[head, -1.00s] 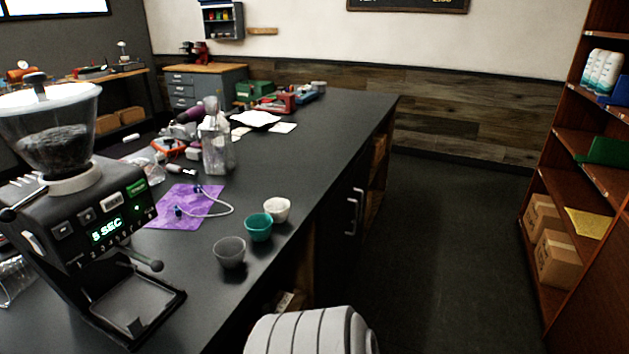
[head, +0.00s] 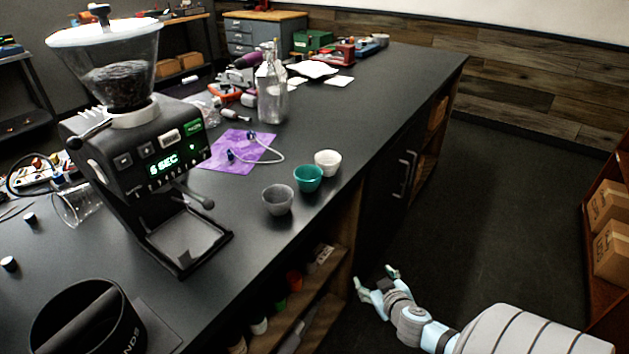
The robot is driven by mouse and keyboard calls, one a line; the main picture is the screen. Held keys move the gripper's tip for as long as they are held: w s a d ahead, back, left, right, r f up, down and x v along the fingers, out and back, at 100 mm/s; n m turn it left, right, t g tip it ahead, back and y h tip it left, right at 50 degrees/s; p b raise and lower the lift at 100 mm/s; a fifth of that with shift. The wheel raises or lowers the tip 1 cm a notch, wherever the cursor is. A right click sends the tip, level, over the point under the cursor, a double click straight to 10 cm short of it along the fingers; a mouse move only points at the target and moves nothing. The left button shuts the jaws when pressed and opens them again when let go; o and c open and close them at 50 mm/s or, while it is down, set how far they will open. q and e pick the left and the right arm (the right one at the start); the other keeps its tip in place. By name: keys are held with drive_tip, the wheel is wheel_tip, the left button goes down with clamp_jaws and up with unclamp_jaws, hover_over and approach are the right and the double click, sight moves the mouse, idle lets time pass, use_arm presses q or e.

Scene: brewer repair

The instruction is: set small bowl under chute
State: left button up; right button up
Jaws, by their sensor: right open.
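Three small bowls stand upright in a row near the counter's front edge: a grey bowl (head: 278,201), a teal bowl (head: 308,179) and a white bowl (head: 327,163). The black grinder (head: 140,150) stands to their left, with a clear hopper of dark beans and a display reading "5 SEC". Its chute is not clearly visible; a tray (head: 186,238) lies at its front, with nothing on it. My right gripper (head: 376,279) is open and empty, beyond the counter edge, below and to the right of the bowls. My left gripper is not in view.
A purple cloth (head: 238,152) with a cable lies behind the bowls, near a glass bottle (head: 271,92). A black round bin (head: 85,325) stands at the lower left. Open shelves (head: 300,305) under the counter hold small items. The counter's far right part is clear.

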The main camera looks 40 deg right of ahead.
drive_tip(key=w+a+r+t, duration=0.1)
drive_tip(key=w+r+t, duration=0.1)
drive_tip(key=r, duration=0.4)
drive_tip(key=w+a+r+t, duration=0.1)
drive_tip(key=w+r, duration=0.2)
drive_tip(key=r, duration=0.3)
drive_tip(key=t+y, duration=0.2)
drive_tip(key=t, duration=0.2)
approach(314, 181)
drive_tip(key=shift+m, duration=0.3)
drive_tip(key=p+x, duration=0.1)
drive_tip(key=x, duration=0.9)
drive_tip(key=shift+w+d, duration=0.1)
drive_tip(key=shift+w, duration=0.15)
drive_tip(key=shift+w+d+f, duration=0.1)
drive_tip(key=shift+w+f, duration=0.1)
drive_tip(key=shift+w, duration=0.15)
drive_tip(key=c, duration=1)
drive_tip(key=shift+o, duration=0.2)
drive_tip(key=shift+r, duration=0.15)
